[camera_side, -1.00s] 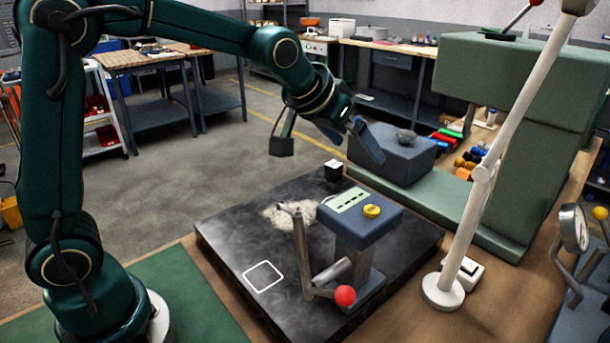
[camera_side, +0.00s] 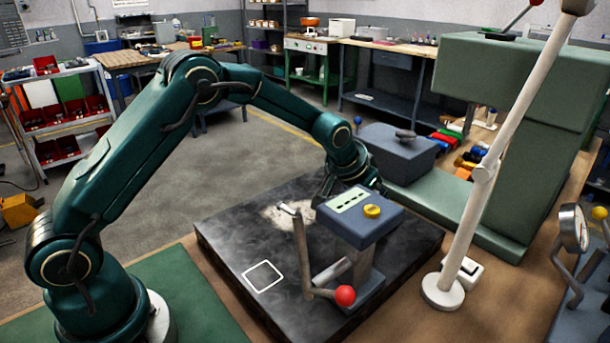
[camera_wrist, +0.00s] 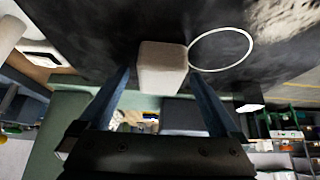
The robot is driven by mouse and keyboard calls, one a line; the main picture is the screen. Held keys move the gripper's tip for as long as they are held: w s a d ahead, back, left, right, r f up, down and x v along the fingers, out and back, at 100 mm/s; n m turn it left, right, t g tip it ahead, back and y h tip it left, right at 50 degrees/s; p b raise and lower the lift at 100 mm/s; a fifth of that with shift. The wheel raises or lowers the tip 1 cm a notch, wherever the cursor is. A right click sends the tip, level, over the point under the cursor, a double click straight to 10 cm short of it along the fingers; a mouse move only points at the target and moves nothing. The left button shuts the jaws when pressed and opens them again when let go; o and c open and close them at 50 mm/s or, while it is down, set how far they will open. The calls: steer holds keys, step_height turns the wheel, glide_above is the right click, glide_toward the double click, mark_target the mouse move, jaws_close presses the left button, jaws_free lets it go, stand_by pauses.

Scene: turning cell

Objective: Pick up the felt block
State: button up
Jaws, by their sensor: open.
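A pale beige block (camera_wrist: 162,68), which looks like the felt block, stands on the dark slab (camera_wrist: 90,30) in the wrist view. My gripper (camera_wrist: 159,76) is open, with one blue finger on each side of the block. The fingertips appear close to its sides; contact cannot be told. In the side view my gripper (camera_side: 325,190) reaches low over the far part of the slab (camera_side: 225,240), partly behind a blue-grey box on a post. The block is hidden there.
A lever with a red ball (camera_side: 345,295) is in front. A white ring (camera_wrist: 220,48) is marked beside the block. A white square outline (camera_side: 263,277) lies on clear slab.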

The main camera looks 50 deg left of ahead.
steer(key=shift+f, duration=0.15)
steer(key=c, duration=1.4)
steer(key=shift+c, duration=0.2)
steer(key=shift+w+r, duration=0.1)
steer(key=shift+r, duration=0.65)
steer(key=r, duration=0.3)
steer(key=shift+s+a+r, duration=0.15)
steer(key=shift+s+a, duration=0.05)
steer(key=shift+a, duration=0.2)
steer(key=s+a+r, duration=0.4)
steer(key=a+r, duration=0.2)
steer(key=a, duration=0.4)
steer(key=shift+s+r, duration=0.15)
steer(key=shift+s, duration=0.05)
